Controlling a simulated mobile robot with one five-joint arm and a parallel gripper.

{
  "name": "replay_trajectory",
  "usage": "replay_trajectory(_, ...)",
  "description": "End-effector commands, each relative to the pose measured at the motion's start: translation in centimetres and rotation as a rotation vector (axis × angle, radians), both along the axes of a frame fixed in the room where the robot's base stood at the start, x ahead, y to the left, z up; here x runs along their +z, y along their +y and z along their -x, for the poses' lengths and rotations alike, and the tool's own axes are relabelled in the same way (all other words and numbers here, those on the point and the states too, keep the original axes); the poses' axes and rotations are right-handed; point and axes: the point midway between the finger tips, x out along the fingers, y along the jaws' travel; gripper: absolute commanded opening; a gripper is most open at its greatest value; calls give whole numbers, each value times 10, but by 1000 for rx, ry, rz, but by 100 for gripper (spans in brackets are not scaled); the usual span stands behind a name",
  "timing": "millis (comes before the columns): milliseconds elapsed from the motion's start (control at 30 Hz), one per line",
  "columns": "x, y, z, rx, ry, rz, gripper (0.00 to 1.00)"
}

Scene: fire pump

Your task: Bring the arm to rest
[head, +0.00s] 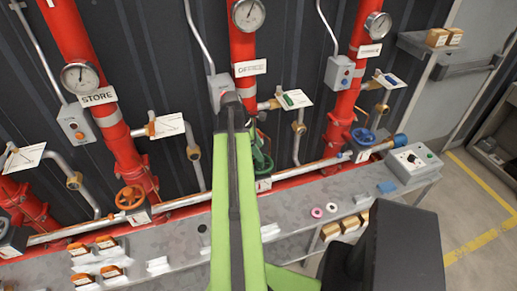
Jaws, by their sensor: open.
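My green arm rises from the bottom middle of the head view to a dark joint in front of the middle red pipe (245,50). I see no gripper fingers, and I cannot tell what, if anything, the jaws hold. The arm covers part of the grey bench (185,233) and part of a green valve wheel (262,160). A large dark block, which seems to be my own body, fills the lower right.
Several red pipes with gauges stand along the dark wall. An orange valve wheel (131,197) and a blue valve wheel (363,136) stick out left and right of the arm. A grey control box (412,163) sits on the bench's right end. Open floor lies at right.

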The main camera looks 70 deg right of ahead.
Motion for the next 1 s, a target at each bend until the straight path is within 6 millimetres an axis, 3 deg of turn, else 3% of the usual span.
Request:
replay_trajectory(33,12,0,0,0,0,0,62)
replay_trajectory(167,24,0,0,0,0,0,62)
replay_trajectory(667,21,1,-3,0,-2,2,62)
replay_trajectory(767,15,14,-30,-5,-23,14,62)
replay_trajectory(833,8,36,-69,-15,-57,30,62)
replay_trajectory(967,-8,103,-159,-57,-145,57,62)
replay_trajectory(1000,-12,127,-185,-74,-173,61,62)
